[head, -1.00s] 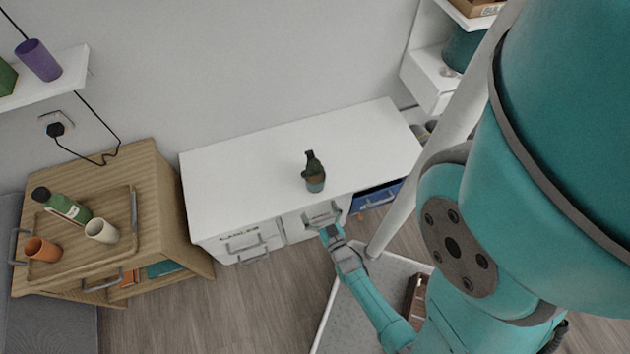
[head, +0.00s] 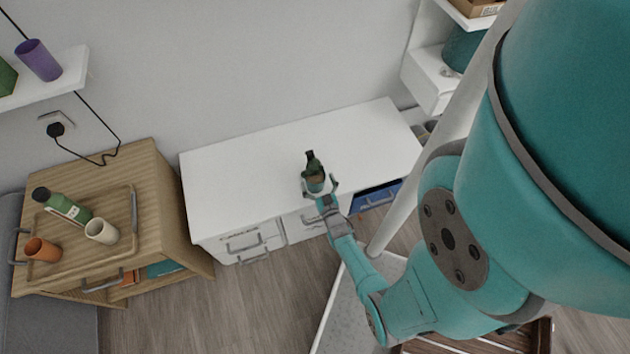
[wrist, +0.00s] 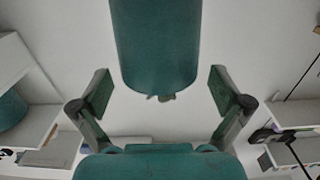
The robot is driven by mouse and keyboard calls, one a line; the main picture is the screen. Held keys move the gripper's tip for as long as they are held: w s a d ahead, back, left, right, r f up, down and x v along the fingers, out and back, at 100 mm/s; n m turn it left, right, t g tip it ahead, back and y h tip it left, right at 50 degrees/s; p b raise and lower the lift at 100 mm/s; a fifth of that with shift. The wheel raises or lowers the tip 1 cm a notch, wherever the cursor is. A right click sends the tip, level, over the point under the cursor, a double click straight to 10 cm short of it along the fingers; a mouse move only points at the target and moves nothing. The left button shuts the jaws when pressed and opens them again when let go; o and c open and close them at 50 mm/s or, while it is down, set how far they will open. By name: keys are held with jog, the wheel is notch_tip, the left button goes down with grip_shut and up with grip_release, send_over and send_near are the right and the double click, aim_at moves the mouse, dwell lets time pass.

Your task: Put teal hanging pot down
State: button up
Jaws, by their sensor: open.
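The teal hanging pot (head: 315,186), with a dark green plant (head: 312,160) in it, stands upright on the white desk (head: 235,183), near the middle of its front edge. My gripper (head: 320,186) is open at the pot, reaching in from the front. In the wrist view, which looks upside down, the teal pot (wrist: 155,45) fills the top middle. The open fingers (wrist: 160,92) are one on each side of it, with a visible gap on both sides. Bits of the plant poke out past the rim.
The desktop is clear left and right of the pot. A wooden cabinet with a tray (head: 133,215) stands left. A white shelf unit (head: 432,80) stands right.

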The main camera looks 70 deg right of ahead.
aim_at(315, 177)
jog(key=shift+x, duration=1.4)
jog(key=shift+c, duration=0.2)
jog(key=c, duration=1.7)
jog(key=shift+o, duration=0.2)
notch_tip(315, 177, up, 10)
jog(key=w+a+n+t+y, duration=0.2)
jog(key=w+a, duration=0.4)
jog(key=a, duration=0.6)
jog(key=w+a+r+n+t+y, duration=0.1)
jog(key=w+a+n+t+y, duration=0.1)
jog(key=w+a+n+y, duration=0.2)
jog(key=w+a+r+n+t+y, duration=0.1)
jog(key=w+a+y, duration=0.6)
jog(key=a, duration=1.4)
jog(key=w+n+t, duration=0.1)
jog(key=w+n, duration=0.1)
jog(key=shift+w+n+y, duration=0.3)
jog(key=shift+n, duration=0.1)
